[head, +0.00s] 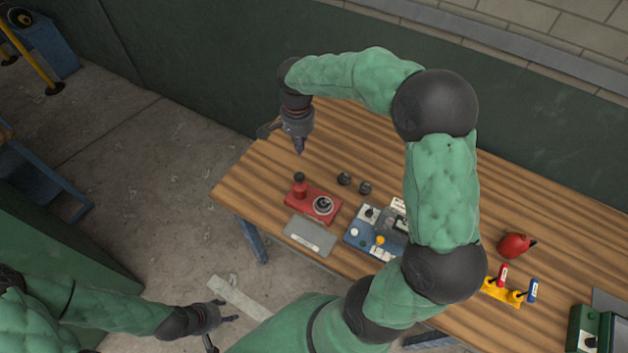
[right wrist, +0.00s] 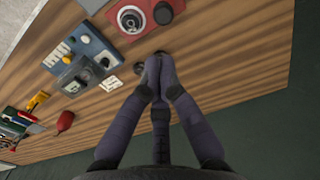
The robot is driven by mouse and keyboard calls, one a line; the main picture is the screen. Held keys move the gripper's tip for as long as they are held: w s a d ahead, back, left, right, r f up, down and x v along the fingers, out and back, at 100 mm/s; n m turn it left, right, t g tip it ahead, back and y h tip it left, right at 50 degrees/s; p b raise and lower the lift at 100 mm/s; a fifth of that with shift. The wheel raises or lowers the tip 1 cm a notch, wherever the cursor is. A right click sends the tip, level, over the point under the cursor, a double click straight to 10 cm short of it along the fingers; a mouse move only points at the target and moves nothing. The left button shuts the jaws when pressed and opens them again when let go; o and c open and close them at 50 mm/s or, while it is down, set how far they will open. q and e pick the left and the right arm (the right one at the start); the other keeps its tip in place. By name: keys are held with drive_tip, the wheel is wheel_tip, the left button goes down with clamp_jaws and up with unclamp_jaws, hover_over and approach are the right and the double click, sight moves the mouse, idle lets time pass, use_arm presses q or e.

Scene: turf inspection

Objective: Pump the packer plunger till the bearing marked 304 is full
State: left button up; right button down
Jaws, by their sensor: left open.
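The red packer (head: 314,207) stands on the wooden bench, with an upright dark-topped plunger (head: 299,180) at its left end. A ring-shaped bearing (head: 322,205) sits on its right part; no 304 marking is legible. The packer (right wrist: 112,14), plunger knob (right wrist: 163,13) and bearing (right wrist: 130,18) also show in the right wrist view. My right gripper (head: 299,150) points down above the bench, behind the packer and apart from it. In its wrist view the fingertips (right wrist: 156,62) meet with nothing visible between them. My left gripper (head: 226,331) is open and empty, low at the left off the bench.
Two small dark round parts (head: 344,179) lie right of the plunger. A grey tray (head: 310,236) lies in front of the packer. My right arm covers part of the bench.

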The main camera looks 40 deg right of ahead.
sight(301, 176)
drive_tip(key=shift+r, duration=0.95)
wheel_tip(301, 176, down, 14)
drive_tip(key=shift+f, duration=0.1)
idle(0.3)
wheel_tip(301, 176, down, 2)
drive_tip(key=shift+a+f+b, duration=0.1)
drive_tip(key=shift+b, duration=1.1)
drive_tip(key=shift+s, duration=0.1)
